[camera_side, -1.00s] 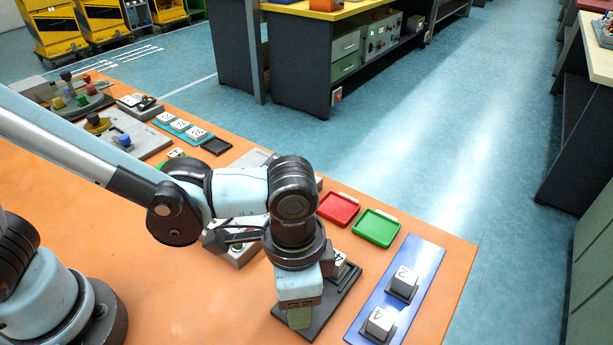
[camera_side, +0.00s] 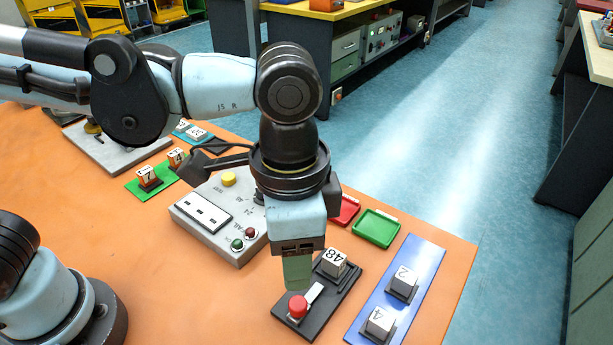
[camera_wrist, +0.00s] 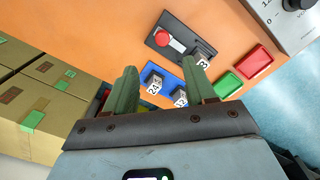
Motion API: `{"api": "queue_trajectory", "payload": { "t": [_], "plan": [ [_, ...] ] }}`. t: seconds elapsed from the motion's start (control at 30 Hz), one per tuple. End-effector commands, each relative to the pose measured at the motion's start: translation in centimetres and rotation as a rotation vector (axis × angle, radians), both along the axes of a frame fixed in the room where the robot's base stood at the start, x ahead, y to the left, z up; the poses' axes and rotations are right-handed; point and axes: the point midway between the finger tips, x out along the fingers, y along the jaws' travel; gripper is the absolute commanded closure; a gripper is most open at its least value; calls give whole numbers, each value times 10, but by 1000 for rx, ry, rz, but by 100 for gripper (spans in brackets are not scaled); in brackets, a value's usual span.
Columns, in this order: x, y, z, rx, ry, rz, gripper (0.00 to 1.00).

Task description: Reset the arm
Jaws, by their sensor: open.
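My gripper (camera_side: 298,272) points down above the dark gate board (camera_side: 318,300) on the orange table. It also shows in the wrist view (camera_wrist: 160,85), its two green fingers apart with nothing between them. On the board are a red button (camera_side: 298,307), a light grey strip beside it and a white block marked 48 (camera_side: 333,262). In the wrist view the board (camera_wrist: 180,38) and red button (camera_wrist: 162,38) lie beyond the fingers. In the side view the fingertips overlap the board's upper left edge; they appear raised above it.
A blue plate (camera_side: 418,275) carries blocks marked 2 and 4. Red (camera_side: 345,209) and green (camera_side: 376,228) trays lie behind the board. A grey control box (camera_side: 218,220) stands left of my gripper. Cardboard boxes (camera_wrist: 40,95) show in the wrist view. Open orange table lies at front left.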

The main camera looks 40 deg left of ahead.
Motion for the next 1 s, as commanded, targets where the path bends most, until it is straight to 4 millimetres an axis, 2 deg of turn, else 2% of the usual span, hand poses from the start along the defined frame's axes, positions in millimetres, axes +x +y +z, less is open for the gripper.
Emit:
{"api": "queue_trajectory", "payload": {
  "t": [0.23,0.37,0.47,0.6,0.8,0.9,1.0],
  "plan": [
    [2,3,0,-4,-4,9,45],
    [15,26,1,-40,-42,82,45],
    [32,61,0,-91,-107,192,45],
    [50,121,-2,-165,-237,376,45],
    [59,199,-10,-226,-434,609,45],
    [58,226,-14,-237,-512,688,45],
    [57,242,-16,-241,-563,737,45]
  ]
}}
